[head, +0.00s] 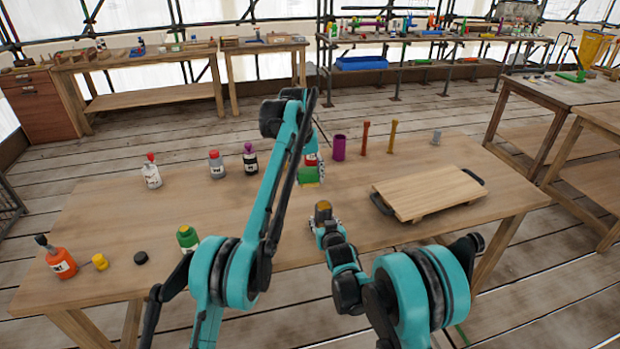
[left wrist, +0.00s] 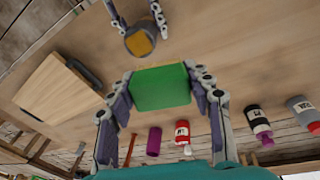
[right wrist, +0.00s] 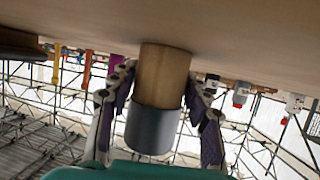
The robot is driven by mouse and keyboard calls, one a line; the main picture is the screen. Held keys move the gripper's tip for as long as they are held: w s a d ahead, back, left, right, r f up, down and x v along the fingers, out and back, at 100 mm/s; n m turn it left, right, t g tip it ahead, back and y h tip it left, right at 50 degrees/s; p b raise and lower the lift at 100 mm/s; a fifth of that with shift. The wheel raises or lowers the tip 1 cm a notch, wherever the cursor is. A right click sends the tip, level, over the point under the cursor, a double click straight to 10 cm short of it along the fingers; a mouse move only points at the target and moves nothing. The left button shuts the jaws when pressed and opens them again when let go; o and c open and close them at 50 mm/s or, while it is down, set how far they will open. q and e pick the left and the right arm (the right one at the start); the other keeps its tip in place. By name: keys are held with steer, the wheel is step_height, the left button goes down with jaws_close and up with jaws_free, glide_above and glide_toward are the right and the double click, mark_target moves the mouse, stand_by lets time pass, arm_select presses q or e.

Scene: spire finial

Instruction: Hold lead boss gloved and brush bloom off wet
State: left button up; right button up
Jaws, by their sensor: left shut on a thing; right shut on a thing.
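My left gripper (left wrist: 160,92) is shut on a green block (left wrist: 160,86), which also shows in the head view (head: 309,175) beside my left arm, above the table. My right gripper (head: 323,224) is lower and nearer, shut on a short cylinder with a tan-yellow end (head: 323,206) and a grey body. In the right wrist view its grey part (right wrist: 152,130) and tan part (right wrist: 165,75) sit between the fingers. In the left wrist view the cylinder (left wrist: 139,43) is apart from the green block. I cannot make out a glove or water.
A wooden board with dark handles (head: 428,192) lies to the right. Behind stand a purple cup (head: 339,148), two slim sticks (head: 365,138) and a small grey piece (head: 437,137). Table centre-left is clear.

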steer(key=o, duration=1.3)
steer(key=shift+o, duration=0.2)
steer(key=v, duration=1.2)
